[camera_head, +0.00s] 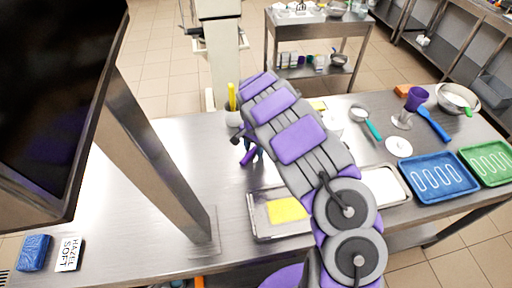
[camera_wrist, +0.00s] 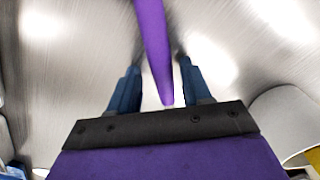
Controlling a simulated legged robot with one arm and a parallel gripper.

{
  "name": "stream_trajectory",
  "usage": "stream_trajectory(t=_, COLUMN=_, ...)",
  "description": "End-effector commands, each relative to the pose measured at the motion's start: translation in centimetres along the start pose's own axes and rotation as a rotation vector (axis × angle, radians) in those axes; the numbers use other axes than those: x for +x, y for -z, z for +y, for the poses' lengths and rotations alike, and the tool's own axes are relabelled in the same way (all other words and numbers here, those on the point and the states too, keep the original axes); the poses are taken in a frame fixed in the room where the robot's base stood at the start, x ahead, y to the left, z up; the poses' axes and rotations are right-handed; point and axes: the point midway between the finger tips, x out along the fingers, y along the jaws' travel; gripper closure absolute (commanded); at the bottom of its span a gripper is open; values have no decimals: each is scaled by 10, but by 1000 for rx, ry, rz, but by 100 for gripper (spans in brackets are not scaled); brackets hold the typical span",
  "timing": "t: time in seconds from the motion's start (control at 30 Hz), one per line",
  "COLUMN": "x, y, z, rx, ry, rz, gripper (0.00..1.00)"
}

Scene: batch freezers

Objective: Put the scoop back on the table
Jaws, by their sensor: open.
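A purple handle (camera_wrist: 152,40), likely the scoop's, runs between my gripper's two blue fingers in the wrist view. Gaps show on both sides of it, and its far end runs out of the frame. My gripper (camera_wrist: 158,70) is open around the handle, low over the steel table (camera_wrist: 60,100). In the head view a purple piece (camera_head: 248,157) shows beside my gripper, over the table (camera_head: 150,190) left of my arm. The scoop's bowl cannot be made out; my arm hides part of this area.
A metal tray with a yellow sheet (camera_head: 287,210) lies by my arm. A steel post (camera_head: 150,150) and dark screen (camera_head: 55,90) stand left. Blue (camera_head: 440,178) and green (camera_head: 487,162) trays, a teal-handled ladle (camera_head: 372,130) and bowl (camera_head: 457,98) are right.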

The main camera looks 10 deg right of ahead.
Motion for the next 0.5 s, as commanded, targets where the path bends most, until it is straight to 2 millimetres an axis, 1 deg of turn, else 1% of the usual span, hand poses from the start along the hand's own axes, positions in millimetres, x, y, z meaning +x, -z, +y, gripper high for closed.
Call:
stream_trajectory(t=0.17, x=-14, y=3, z=2, rx=2, ry=4, rz=0, gripper=51)
stream_trajectory(t=0.27, x=-29, y=4, z=3, rx=2, ry=6, rz=-3, gripper=51)
stream_trajectory(t=0.37, x=-48, y=4, z=4, rx=1, ry=6, rz=-4, gripper=51)
stream_trajectory(t=0.5, x=-80, y=4, z=2, rx=2, ry=9, rz=1, gripper=51)
